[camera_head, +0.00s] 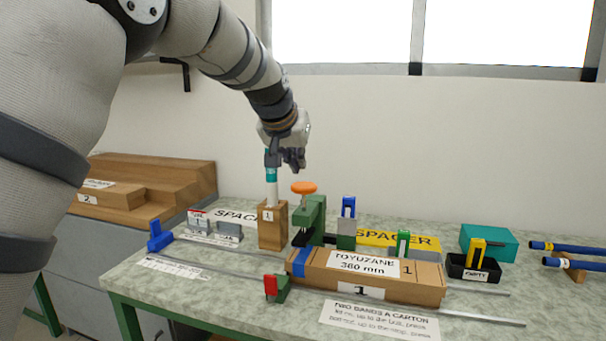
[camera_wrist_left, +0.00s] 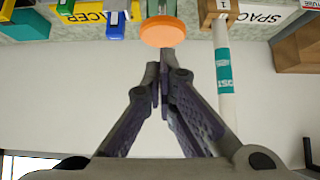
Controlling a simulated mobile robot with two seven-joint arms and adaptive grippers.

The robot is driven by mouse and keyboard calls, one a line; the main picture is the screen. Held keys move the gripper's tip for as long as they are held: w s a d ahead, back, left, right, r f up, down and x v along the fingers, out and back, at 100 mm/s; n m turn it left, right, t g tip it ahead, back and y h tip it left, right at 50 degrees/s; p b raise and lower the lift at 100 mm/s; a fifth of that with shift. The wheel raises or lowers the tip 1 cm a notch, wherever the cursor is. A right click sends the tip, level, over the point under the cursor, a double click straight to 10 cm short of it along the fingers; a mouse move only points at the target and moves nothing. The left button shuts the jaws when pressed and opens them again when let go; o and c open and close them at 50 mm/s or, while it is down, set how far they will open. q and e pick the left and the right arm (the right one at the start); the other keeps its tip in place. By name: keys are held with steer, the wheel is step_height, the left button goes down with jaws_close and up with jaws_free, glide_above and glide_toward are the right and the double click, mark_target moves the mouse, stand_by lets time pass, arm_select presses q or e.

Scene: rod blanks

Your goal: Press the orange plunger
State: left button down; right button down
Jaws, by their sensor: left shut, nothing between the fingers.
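The orange plunger (camera_head: 304,187) is a round knob on top of a green press (camera_head: 310,214), behind the long brown carton. In the left wrist view the plunger (camera_wrist_left: 158,32) shows as an orange disc just beyond my fingertips. My left gripper (camera_head: 294,166) is shut and empty, pointing down. In the head view it is above and slightly left of the plunger, with a small gap between them. The closed fingers also show in the left wrist view (camera_wrist_left: 164,60). My right gripper is in neither view.
A white tube with a teal band (camera_head: 271,185) stands in a wooden block (camera_head: 271,226), close left of the press. A brown carton labelled TOYUZANE (camera_head: 420,287) lies in front. A black tray (camera_head: 473,270) and a teal box (camera_head: 489,242) stand to the right.

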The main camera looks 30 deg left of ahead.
arm_select(q)
steer(key=v, duration=0.3)
steer(key=shift+s+r, duration=0.1)
steer(key=shift+s, duration=0.05)
stand_by(0.7)
